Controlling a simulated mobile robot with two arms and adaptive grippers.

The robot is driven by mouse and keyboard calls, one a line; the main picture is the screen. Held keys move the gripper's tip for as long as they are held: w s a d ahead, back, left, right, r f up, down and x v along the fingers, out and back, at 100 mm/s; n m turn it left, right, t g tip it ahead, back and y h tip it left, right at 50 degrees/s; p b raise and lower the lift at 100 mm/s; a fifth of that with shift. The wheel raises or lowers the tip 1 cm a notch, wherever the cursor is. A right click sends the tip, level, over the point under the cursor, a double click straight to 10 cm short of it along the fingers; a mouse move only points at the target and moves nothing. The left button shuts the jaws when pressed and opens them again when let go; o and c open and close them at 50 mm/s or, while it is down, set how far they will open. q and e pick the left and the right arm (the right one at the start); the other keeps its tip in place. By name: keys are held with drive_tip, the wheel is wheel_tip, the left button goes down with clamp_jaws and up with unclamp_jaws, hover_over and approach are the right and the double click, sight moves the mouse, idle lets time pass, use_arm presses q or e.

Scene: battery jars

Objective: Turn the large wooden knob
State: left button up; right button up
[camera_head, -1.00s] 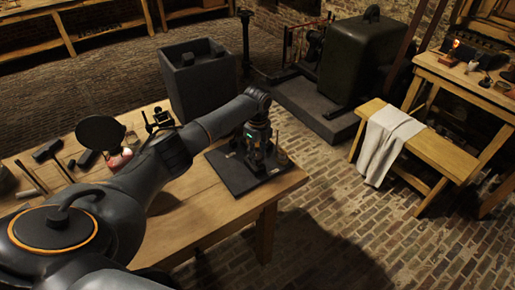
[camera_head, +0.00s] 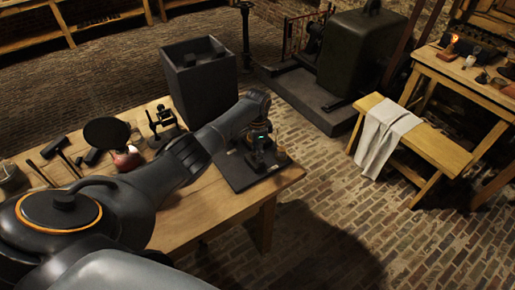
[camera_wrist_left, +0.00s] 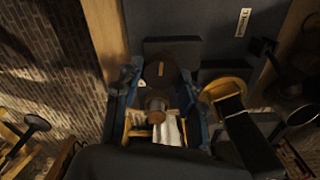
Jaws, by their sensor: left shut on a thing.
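My left gripper (camera_head: 260,150) is over the black board (camera_head: 238,176) at the table's right end, seen small and from behind my arm. In the left wrist view its two blue-grey fingers (camera_wrist_left: 157,118) stand on either side of a brown wooden knob (camera_wrist_left: 156,104), which sits against a dark round body. The gripper appears shut on this knob; the exact contact is dark and partly hidden. A yellowish round part (camera_wrist_left: 228,88) lies just right of the fingers. A small brass-coloured piece (camera_head: 281,155) stands beside the gripper in the head view. My right gripper is not in view.
The wooden table (camera_head: 220,210) also holds a round dark disc (camera_head: 107,132), a small black stand (camera_head: 162,122) and hammers at left. A bench with a white cloth (camera_head: 385,135) is at right, with open brick floor between.

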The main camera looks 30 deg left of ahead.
use_arm(q)
drive_tip(key=n+p, duration=0.1)
drive_tip(key=n, duration=0.2)
drive_tip(key=shift+r+n, duration=0.15)
drive_tip(key=shift+n, duration=0.25)
drive_tip(key=n+p, duration=0.1)
drive_tip(key=n, duration=0.2)
drive_tip(key=shift+n, duration=0.3)
drive_tip(key=n+p, duration=0.1)
drive_tip(key=n, duration=0.3)
drive_tip(key=shift+n+p, duration=0.5)
drive_tip(key=shift+n, duration=1.5)
drive_tip(key=shift+a, duration=0.1)
drive_tip(key=o, duration=1.1)
drive_tip(key=shift+o, duration=0.2)
